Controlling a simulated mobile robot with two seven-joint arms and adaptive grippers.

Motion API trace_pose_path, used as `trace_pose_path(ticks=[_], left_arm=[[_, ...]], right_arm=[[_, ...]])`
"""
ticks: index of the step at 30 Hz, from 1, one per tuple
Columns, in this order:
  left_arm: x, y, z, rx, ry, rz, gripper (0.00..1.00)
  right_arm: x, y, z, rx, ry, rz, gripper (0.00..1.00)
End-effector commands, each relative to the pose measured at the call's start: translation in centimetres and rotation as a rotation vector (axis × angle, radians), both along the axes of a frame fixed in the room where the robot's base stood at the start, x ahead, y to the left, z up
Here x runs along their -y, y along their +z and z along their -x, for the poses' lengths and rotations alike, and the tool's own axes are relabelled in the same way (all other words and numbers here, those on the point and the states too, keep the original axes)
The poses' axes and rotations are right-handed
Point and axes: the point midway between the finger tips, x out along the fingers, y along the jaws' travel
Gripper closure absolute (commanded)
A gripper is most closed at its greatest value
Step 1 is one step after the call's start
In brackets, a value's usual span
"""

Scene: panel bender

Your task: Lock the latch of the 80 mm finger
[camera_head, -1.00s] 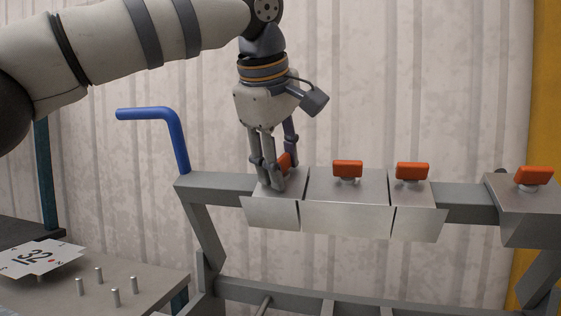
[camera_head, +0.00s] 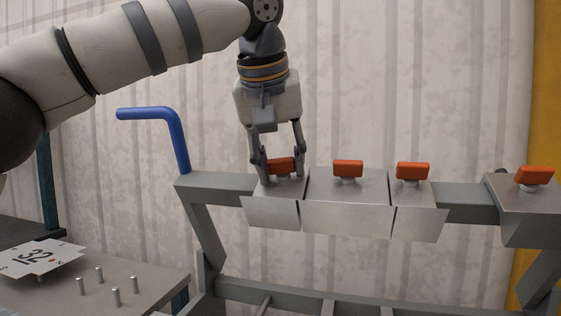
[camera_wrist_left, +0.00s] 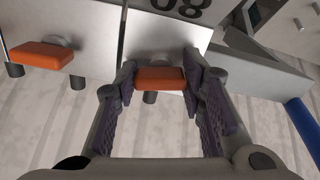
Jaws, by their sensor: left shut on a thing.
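The 80 mm finger (camera_head: 272,212) is the leftmost metal block on the beam in the head view. In the left wrist view, the finger (camera_wrist_left: 151,33) bears an upside-down marking that reads as 80. Its orange latch (camera_head: 283,164) sits on top, with its long side along the beam, like the neighbouring latches. My left gripper (camera_head: 281,174) points down and is shut on this latch, one finger at each end. The left wrist view shows the latch (camera_wrist_left: 160,79) between the pads. My right gripper is in neither view.
Two more fingers with orange latches (camera_head: 348,168) (camera_head: 412,171) stand close to the right. Another block with an orange latch (camera_head: 534,176) is at far right. A blue bent handle (camera_head: 170,130) rises left of the beam. A table with pegs (camera_head: 115,297) and a card (camera_head: 38,258) is lower left.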

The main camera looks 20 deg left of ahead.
Motion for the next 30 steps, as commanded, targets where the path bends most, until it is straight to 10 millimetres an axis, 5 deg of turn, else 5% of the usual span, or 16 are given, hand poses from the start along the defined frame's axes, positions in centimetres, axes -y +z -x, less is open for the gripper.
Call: trace_pose_path(ticks=[13, 30], left_arm=[[-0.04, 0.05, 0.01, -0.006, -0.184, -0.115, 0.92], [-0.01, 0.05, 0.01, -0.007, -0.214, -0.134, 0.92]], right_arm=[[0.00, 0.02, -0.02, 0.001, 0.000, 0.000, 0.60], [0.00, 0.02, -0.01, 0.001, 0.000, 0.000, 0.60]])
